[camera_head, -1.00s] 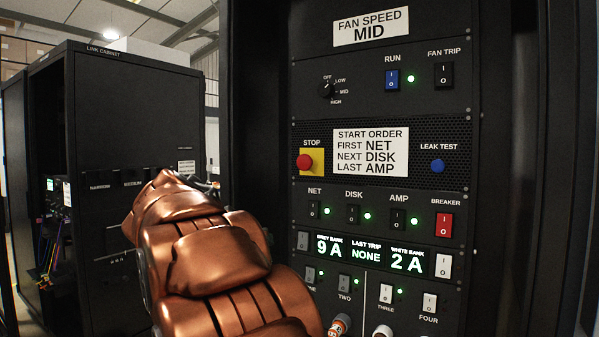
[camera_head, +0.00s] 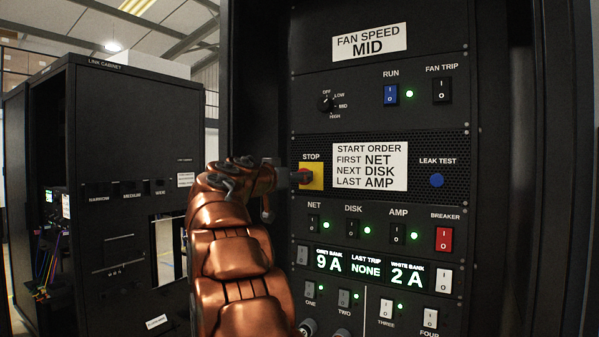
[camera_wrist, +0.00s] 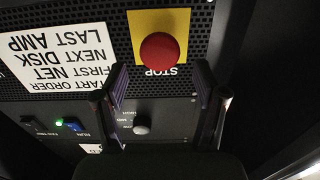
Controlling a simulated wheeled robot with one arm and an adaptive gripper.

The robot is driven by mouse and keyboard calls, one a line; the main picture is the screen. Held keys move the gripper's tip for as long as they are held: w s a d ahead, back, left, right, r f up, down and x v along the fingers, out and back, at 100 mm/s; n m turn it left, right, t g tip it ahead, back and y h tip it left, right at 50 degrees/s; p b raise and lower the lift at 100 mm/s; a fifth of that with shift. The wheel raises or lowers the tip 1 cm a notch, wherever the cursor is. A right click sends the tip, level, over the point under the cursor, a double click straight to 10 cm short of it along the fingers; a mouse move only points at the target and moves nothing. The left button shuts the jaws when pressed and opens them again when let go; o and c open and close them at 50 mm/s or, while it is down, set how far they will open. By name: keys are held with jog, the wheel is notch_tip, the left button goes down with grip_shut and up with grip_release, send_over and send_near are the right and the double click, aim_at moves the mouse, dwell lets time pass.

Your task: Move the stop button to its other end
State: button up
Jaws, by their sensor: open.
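The stop button is a red round knob (camera_wrist: 159,53) on a yellow plate (camera_head: 317,181) below the word STOP. In the wrist view the picture is upside down and the button shows whole. In the head view it is mostly hidden behind my fingers. My gripper (camera_wrist: 160,77) is open and empty. Its two dark fingers point at the panel, one to each side of the button's line, with the button just beyond the tips. The head view shows the gripper (camera_head: 298,176) close in front of the button; I cannot tell whether it touches.
The start order label (camera_head: 370,166) is right of the button. Above is the fan knob (camera_head: 326,102); below are the NET switch (camera_head: 313,224) and other rockers. A blue leak test button (camera_head: 437,180) is at right. The link cabinet (camera_head: 110,150) stands at left.

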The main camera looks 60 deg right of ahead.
jog(key=shift+d+p, duration=0.4)
jog(key=shift+d, duration=1)
grip_shut()
